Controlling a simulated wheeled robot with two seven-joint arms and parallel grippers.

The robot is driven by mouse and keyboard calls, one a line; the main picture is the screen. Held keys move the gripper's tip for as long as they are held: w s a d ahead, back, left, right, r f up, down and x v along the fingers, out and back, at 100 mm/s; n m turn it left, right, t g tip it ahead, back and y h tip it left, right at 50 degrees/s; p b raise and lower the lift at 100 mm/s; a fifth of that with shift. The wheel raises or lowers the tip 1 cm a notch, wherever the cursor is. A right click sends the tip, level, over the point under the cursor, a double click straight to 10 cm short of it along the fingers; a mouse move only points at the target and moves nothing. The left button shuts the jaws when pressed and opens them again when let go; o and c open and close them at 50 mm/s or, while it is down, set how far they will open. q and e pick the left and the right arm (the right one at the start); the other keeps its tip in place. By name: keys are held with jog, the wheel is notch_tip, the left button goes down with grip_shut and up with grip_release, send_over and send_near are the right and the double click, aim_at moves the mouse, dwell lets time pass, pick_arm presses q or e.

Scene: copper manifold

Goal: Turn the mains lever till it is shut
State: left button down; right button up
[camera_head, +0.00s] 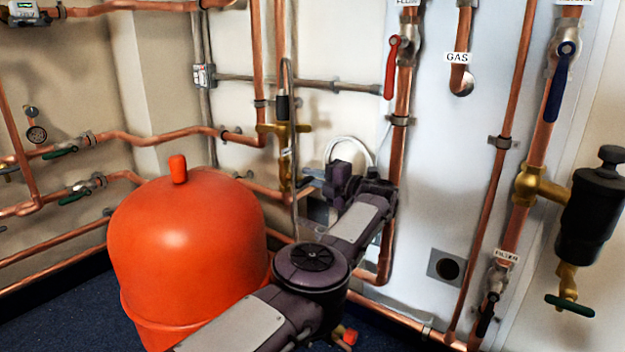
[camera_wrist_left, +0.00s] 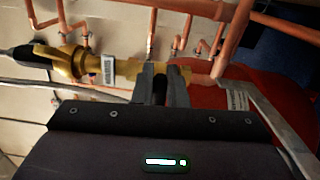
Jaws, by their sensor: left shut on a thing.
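My left gripper (camera_head: 306,183) reaches in behind the orange vessel, at the lower part of a brass valve (camera_head: 285,165) on a vertical pipe. In the left wrist view the fingers (camera_wrist_left: 162,72) are shut at the brass valve body (camera_wrist_left: 85,62), which carries a small barcode tag. The fingers hold a thing there that I take to be the mains lever; they cover most of it, so its angle cannot be told. No mains label is readable. My right gripper is not in view.
The orange vessel (camera_head: 185,245) stands close left of my arm. A red lever (camera_head: 391,68), a blue lever (camera_head: 558,85) and a black lever (camera_head: 487,315) sit on copper pipes to the right. Green levers (camera_head: 62,152) are at the left. A grey pipe (camera_head: 310,83) crosses above.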

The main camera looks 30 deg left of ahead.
pick_arm(q)
jog(key=shift+s+a+f+m, duration=0.1)
jog(key=shift+f+m, duration=0.2)
jog(key=shift+m, duration=0.3)
jog(key=c, duration=1.5)
grip_release()
jog(key=shift+o, duration=0.2)
jog(key=shift+r, duration=0.1)
